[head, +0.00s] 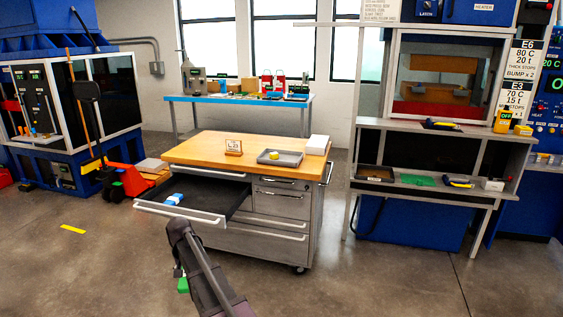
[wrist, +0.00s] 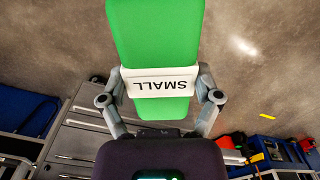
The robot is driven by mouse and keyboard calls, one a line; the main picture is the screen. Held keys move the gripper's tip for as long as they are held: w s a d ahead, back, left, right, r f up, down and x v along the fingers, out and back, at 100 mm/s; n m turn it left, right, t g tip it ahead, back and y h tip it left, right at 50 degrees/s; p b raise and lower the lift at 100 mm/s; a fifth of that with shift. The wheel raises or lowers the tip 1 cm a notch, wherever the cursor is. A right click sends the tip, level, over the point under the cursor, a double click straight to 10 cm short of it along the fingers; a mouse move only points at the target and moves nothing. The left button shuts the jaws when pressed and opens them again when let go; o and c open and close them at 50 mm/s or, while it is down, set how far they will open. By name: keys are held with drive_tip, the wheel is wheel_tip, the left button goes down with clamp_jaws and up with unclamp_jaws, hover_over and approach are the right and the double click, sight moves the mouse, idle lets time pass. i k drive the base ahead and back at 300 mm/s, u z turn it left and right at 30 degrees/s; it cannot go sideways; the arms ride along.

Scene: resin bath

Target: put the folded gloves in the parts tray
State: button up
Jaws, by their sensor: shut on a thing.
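My gripper (wrist: 163,86) is shut on a green folded bundle (wrist: 150,32), which looks like the folded gloves. A white band marked SMALL wraps its middle, and a finger presses on each side. In the head view the green bundle (head: 183,286) hangs at the end of my arm, in front of the cart and above the floor. A shallow grey tray (head: 291,160), which looks like the parts tray, lies on the cart's wooden top with a small yellow and grey thing in it. My gripper is apart from the tray, lower and to its left.
The cart's top left drawer (head: 217,216) is pulled out, with a blue and white bundle (head: 174,199) inside. A small wooden sign (head: 233,147) and a white box (head: 318,144) stand on the cart top. A red pallet jack (head: 129,180) is at left.

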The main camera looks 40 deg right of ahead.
sight(280, 157)
drive_tip(key=z, duration=1.3)
drive_tip(key=i, duration=1.1)
drive_tip(key=u, duration=0.05)
